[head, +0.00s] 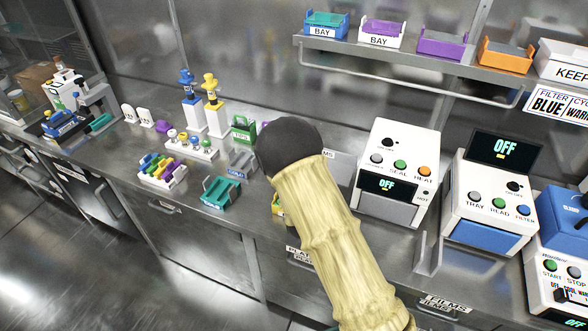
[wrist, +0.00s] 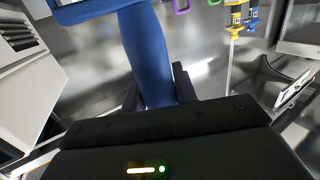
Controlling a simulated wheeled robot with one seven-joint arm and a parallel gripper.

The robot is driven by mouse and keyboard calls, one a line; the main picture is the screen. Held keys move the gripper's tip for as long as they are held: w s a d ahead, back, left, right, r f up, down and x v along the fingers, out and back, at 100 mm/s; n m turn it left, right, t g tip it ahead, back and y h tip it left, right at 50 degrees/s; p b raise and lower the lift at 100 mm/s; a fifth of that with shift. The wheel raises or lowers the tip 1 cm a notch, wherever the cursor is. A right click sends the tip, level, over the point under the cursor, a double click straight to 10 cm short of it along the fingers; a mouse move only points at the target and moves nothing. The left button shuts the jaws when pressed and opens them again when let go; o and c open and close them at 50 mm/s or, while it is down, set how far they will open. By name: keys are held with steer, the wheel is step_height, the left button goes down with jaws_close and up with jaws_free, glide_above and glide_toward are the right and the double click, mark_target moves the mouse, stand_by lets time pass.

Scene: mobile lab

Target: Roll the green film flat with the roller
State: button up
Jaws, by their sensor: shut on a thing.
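In the wrist view my gripper (wrist: 158,92) is shut on a blue handle, which I take to be the roller (wrist: 147,50). The handle runs up from between the dark fingers to a wider blue part at the top left, cut off by the frame edge. The roller is held up and its underside is hidden. In the head view my own arm covers the middle of the bench, and neither the gripper nor the roller can be made out there. I cannot pick out the green film in either view.
A white heat-seal machine (head: 395,172) and a white reader (head: 491,190) stand right of my arm, both showing OFF. A teal tray (head: 221,191), a tube rack (head: 162,173) and pipettes on stands (head: 213,108) are to the left. A shelf (head: 400,62) with coloured trays hangs above.

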steer(key=shift+w+d+f, duration=0.1)
steer(key=shift+w+d, duration=0.1)
steer(key=shift+w, duration=0.35)
steer(key=shift+w+d+b, duration=0.2)
steer(key=shift+w+b, duration=0.25)
steer(key=shift+w, duration=0.1)
steer(key=shift+s, duration=0.1)
steer(key=shift+s+a+b, duration=0.25)
steer(key=shift+s+b, duration=0.05)
steer(key=shift+s, duration=0.35)
stand_by(0.3)
steer(key=shift+s+a+b, duration=0.25)
steer(key=shift+s+b, duration=0.05)
steer(key=shift+s, duration=0.4)
